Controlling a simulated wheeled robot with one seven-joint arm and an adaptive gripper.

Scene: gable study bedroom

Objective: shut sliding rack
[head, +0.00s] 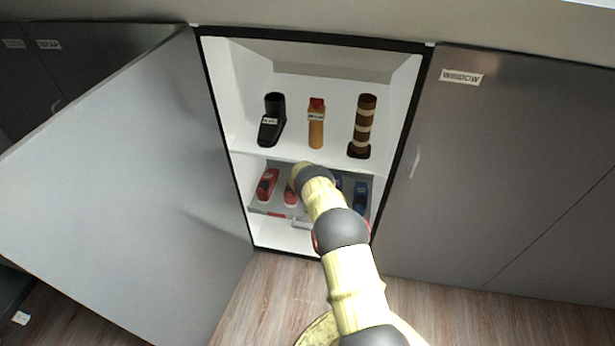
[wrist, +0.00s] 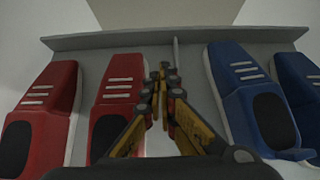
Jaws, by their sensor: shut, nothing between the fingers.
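The sliding rack (head: 260,205) is a grey tray inside the open cupboard, below the white shelf. It holds red shoes (head: 268,184) on the left and blue shoes (head: 361,196) on the right. In the wrist view the rack (wrist: 200,42) spans the picture, with red shoes (wrist: 118,98) and blue shoes (wrist: 250,100) either side of my gripper (wrist: 163,72). My gripper is shut and empty, between the two colours, pointing towards the rack's far edge. I cannot tell whether it touches the rack. In the head view my arm hides the gripper and the rack's middle.
The cupboard door (head: 120,190) stands wide open on the left. The white shelf (head: 290,157) above the rack carries a black boot (head: 271,122), an orange item (head: 316,128) and a brown striped boot (head: 363,125). A closed grey door (head: 490,170) is on the right. Wooden floor (head: 275,300) lies in front.

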